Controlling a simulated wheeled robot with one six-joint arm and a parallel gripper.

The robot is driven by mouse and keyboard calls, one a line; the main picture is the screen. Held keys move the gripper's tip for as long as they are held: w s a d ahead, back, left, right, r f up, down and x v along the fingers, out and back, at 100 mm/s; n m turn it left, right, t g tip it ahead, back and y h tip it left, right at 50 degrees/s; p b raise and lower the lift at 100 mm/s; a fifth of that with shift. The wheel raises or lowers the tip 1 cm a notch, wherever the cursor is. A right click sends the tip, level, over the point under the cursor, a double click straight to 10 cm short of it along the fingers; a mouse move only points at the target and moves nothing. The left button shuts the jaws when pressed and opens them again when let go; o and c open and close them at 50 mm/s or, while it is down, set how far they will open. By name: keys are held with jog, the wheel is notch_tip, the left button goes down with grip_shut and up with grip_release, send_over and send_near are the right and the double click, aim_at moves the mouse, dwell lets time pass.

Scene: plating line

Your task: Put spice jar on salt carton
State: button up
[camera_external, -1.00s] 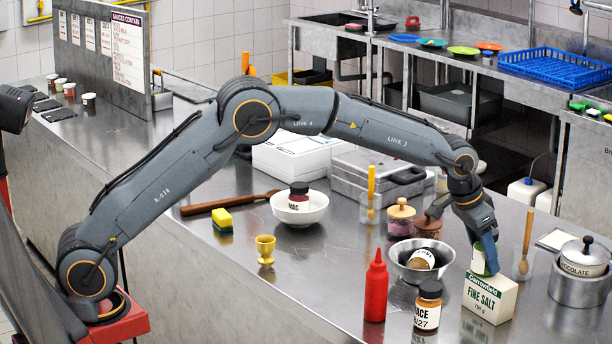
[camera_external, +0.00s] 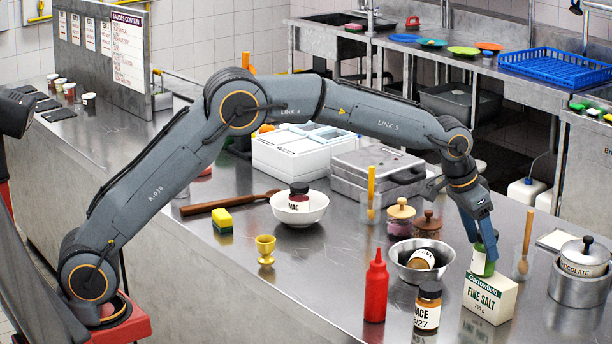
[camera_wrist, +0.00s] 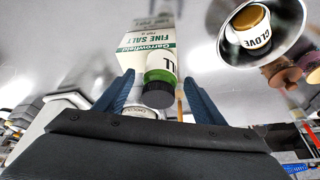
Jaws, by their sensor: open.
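The salt carton (camera_external: 490,300), white and green, stands upright on the steel counter at the right. The spice jar (camera_external: 479,262), with a green band and white label, appears to stand upright on the carton's top. In the wrist view the jar (camera_wrist: 160,72) shows its dark lid towards me, in front of the carton (camera_wrist: 146,48). My gripper (camera_external: 486,238) is just above the jar, pointing down. Its blue fingers are open, one on each side of the jar's lid in the wrist view (camera_wrist: 158,88). The jar's upper part is partly hidden by the fingers in the external view.
A metal bowl (camera_external: 398,262) holding a clove jar, a mace jar (camera_external: 428,310) and a red bottle (camera_external: 376,290) stand left of the carton. A glass with a wooden spoon (camera_external: 521,264) and a chocolate pot (camera_external: 580,284) stand to its right.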

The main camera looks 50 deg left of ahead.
jog(key=b+v, duration=0.1)
jog(key=v, duration=0.6)
jog(key=shift+s+r, duration=0.15)
jog(key=shift+r, duration=0.2)
jog(key=s+a+f+n+g, duration=0.1)
jog(key=s+a+f, duration=0.4)
jog(key=s+a, duration=0.2)
jog(key=s+a+f+n+y, duration=0.1)
jog(key=s+a+f, duration=0.5)
jog(key=a, duration=0.5)
jog(key=s+a+f+n+g, duration=0.1)
jog(key=s+a+f, duration=0.4)
jog(key=s+a, duration=0.4)
jog(key=shift+s+a+f+g+y, duration=0.25)
jog(key=shift+a+f+g+y, duration=0.05)
jog(key=shift+a, duration=0.3)
jog(key=s+a+f, duration=0.2)
jog(key=s+a, duration=0.1)
jog(key=s, duration=0.4)
jog(key=s+a+f+n+g, duration=0.1)
jog(key=s+a+f, duration=0.1)
jog(key=s, duration=0.5)
jog(key=shift+s+a+f+n, duration=0.3)
jog(key=shift+s+a+f, duration=0.1)
jog(key=shift+f, duration=0.4)
